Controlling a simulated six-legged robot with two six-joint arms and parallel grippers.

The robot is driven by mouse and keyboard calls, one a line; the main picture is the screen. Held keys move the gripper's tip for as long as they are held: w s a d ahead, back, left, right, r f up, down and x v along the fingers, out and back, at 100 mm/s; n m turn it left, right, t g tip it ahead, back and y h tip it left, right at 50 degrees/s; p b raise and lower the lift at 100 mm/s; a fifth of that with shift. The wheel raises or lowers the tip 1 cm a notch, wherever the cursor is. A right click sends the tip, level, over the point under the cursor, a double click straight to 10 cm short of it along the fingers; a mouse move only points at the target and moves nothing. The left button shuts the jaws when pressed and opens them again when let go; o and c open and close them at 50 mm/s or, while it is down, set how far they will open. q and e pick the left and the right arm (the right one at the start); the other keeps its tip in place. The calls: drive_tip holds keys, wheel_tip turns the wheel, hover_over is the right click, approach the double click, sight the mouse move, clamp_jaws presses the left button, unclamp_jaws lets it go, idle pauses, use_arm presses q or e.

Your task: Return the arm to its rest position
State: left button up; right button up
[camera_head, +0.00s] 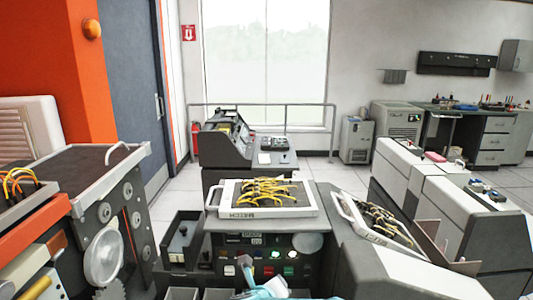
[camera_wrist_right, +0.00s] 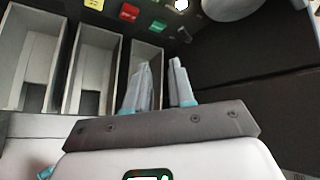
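My right gripper (camera_wrist_right: 160,68) fills the lower middle of the right wrist view. Its two grey fingers stand apart with a narrow gap and nothing visible between them. In the head view, the right gripper (camera_head: 246,262) shows at the bottom edge, in front of the machine's control panel (camera_head: 262,242). Most of the right arm is below the picture. My left gripper is not in view.
Open card pockets (camera_wrist_right: 95,65) lie just left of the right gripper, below coloured buttons (camera_wrist_right: 129,12). A plugboard (camera_head: 242,212) with yellow wires tops the machine. Another wired board (camera_head: 362,221) leans at right. A grey machine (camera_head: 110,200) stands at left.

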drive_tip(key=s+d+f+n+g+y, duration=0.1)
drive_tip(key=s+d+f+n, duration=0.2)
drive_tip(key=f+n, duration=0.35)
drive_tip(key=s+d+f+n+g+y, duration=0.1)
drive_tip(key=s+d+f+n+y, duration=0.1)
drive_tip(key=s+d+f+n, duration=0.45)
drive_tip(key=s+f+n+g+y, duration=0.15)
drive_tip(key=f+n, duration=0.25)
drive_tip(key=f, duration=0.4)
drive_tip(key=s+f+n+g+y, duration=0.1)
drive_tip(key=s+f+n+g, duration=0.2)
drive_tip(key=s, duration=0.8)
drive_tip(key=s+f+n+g+y, duration=0.2)
drive_tip(key=s+f+n+g, duration=0.2)
drive_tip(key=s+n, duration=0.4)
drive_tip(key=s, duration=0.3)
drive_tip(key=shift+d+f, duration=0.15)
drive_tip(key=shift+d, duration=0.2)
clamp_jaws()
